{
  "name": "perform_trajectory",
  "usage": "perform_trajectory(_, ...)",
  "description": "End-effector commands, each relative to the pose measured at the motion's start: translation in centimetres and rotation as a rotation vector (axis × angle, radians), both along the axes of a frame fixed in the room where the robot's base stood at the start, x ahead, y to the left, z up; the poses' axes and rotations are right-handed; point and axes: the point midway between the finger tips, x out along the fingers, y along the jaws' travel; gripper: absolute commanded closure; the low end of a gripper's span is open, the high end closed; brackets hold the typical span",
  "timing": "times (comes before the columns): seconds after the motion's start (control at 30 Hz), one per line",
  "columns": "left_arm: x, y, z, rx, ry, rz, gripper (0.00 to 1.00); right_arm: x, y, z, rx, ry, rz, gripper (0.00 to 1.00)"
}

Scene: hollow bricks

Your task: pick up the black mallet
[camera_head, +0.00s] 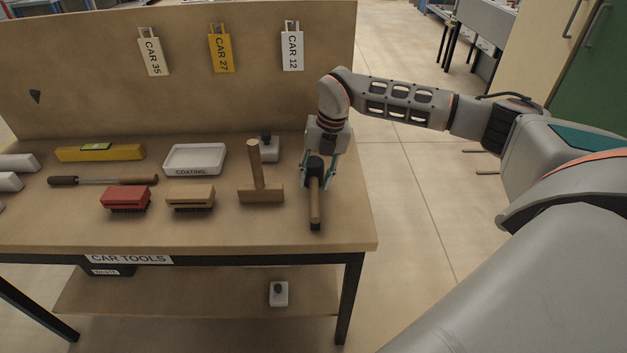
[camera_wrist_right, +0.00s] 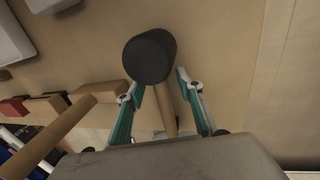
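The black mallet (camera_head: 315,206) has a black head, a wooden handle and a dark end cap. It is near the right end of the table, its handle toward the front edge. My right gripper (camera_head: 317,184) points down at it, one finger on each side near the head. In the right wrist view the black head (camera_wrist_right: 150,56) shows beyond the fingertips (camera_wrist_right: 160,80). The handle runs between the open fingers, with a gap on both sides. Whether the mallet touches the table under the fingers is hidden. My left gripper is not in view.
A wooden T-shaped tool (camera_head: 257,172) stands just left of the mallet, with a small white item (camera_head: 269,150) behind it. Brushes (camera_head: 190,197), a coating tray (camera_head: 195,159) and a file (camera_head: 103,181) lie farther left. The table's right edge (camera_head: 366,210) is close.

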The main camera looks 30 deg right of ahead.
Motion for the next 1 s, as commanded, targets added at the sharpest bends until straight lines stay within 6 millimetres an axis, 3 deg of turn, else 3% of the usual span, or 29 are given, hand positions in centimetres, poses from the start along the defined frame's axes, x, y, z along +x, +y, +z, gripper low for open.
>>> perform_trajectory(0.1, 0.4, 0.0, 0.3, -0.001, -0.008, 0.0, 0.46, 0.1, 0.3, -1.5, 0.001, 0.002, 0.0, 0.64)
perform_trajectory(0.33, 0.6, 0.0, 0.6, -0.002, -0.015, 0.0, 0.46, 0.1, 0.3, -1.7, 0.0, 0.0, 0.0, 0.64)
perform_trajectory(0.5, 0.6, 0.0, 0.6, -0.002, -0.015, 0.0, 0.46, 0.1, 0.3, -1.6, 0.001, -0.001, 0.0, 1.0)
perform_trajectory(1.0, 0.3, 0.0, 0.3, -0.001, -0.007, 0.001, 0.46, 0.3, 0.3, -0.6, 0.001, -0.004, 0.0, 1.0)
